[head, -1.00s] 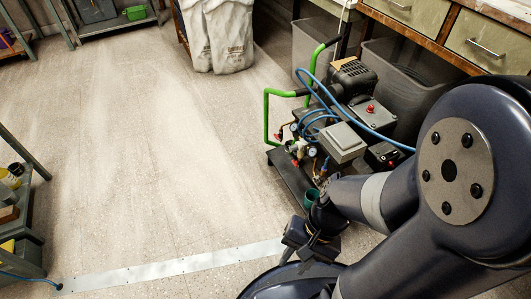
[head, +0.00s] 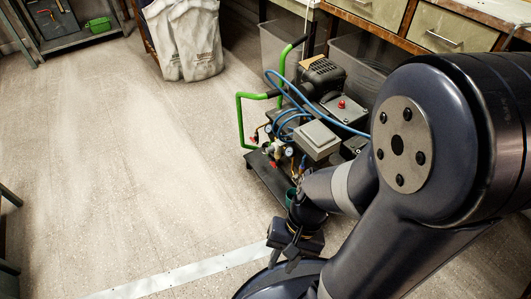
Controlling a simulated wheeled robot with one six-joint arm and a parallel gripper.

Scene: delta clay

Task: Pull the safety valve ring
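An air compressor (head: 318,137) stands on a dark base on the floor, right of the picture's middle. It has a green handle (head: 240,122), blue hoses, a grey box and a cluster of gauges and brass fittings (head: 272,146) at its front left. I cannot make out the safety valve ring among these small fittings. My gripper (head: 290,258) is low in front of the compressor, apart from the fittings. Its fingers are small and dark here, partly hidden by my arm, so I cannot tell whether they are open or shut.
Grey bins (head: 357,58) stand behind the compressor under a workbench with drawers (head: 455,30). A white sack (head: 183,40) stands at the back. A pale strip (head: 190,272) crosses the floor in front. The floor to the left is clear. A shelf edge shows at far left.

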